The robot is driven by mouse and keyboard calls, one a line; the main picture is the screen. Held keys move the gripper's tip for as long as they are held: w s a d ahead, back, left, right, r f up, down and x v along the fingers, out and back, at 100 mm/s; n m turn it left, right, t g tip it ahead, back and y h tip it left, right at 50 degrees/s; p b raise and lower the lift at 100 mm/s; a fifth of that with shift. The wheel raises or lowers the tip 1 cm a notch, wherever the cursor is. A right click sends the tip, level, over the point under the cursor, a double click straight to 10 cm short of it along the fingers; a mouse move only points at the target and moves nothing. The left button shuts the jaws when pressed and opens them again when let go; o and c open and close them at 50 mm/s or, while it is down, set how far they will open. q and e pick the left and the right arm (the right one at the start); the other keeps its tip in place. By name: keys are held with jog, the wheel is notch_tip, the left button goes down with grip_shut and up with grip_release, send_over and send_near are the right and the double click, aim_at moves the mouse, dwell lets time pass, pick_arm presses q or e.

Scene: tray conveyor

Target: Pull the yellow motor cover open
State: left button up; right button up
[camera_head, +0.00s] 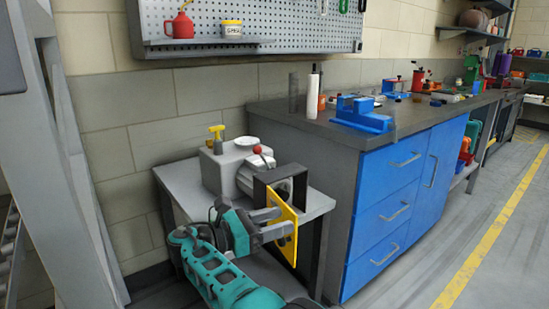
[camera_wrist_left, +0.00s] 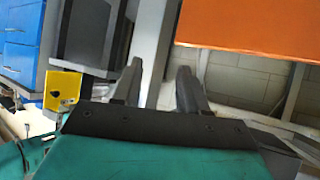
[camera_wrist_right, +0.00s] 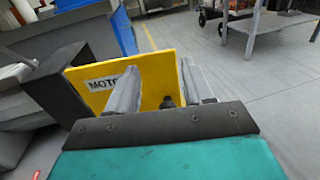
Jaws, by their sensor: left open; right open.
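The yellow motor cover (camera_head: 289,244) is a flat plate beside a dark frame (camera_head: 268,192) on the grey machine. In the right wrist view the cover (camera_wrist_right: 150,68) shows a partly hidden label and a small dark knob (camera_wrist_right: 167,102). My right gripper (camera_head: 284,220) is open at the cover, its fingers on either side of the knob. I cannot tell whether they touch it. My left gripper (camera_wrist_left: 158,75) is open and empty, and it is outside the head view. The cover (camera_wrist_left: 62,90) also shows at the left of the left wrist view.
The machine stands on a small grey table (camera_head: 318,202). Right of it is a workbench with blue drawers (camera_head: 385,215) and a blue vise (camera_head: 362,115). A pegboard shelf (camera_head: 205,41) hangs above. Floor on the right is clear. An orange panel (camera_wrist_left: 255,25) is near the left gripper.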

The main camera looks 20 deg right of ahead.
notch_tip(320, 180, up, 14)
jog(key=p, duration=0.5)
jog(key=shift+r, duration=0.15)
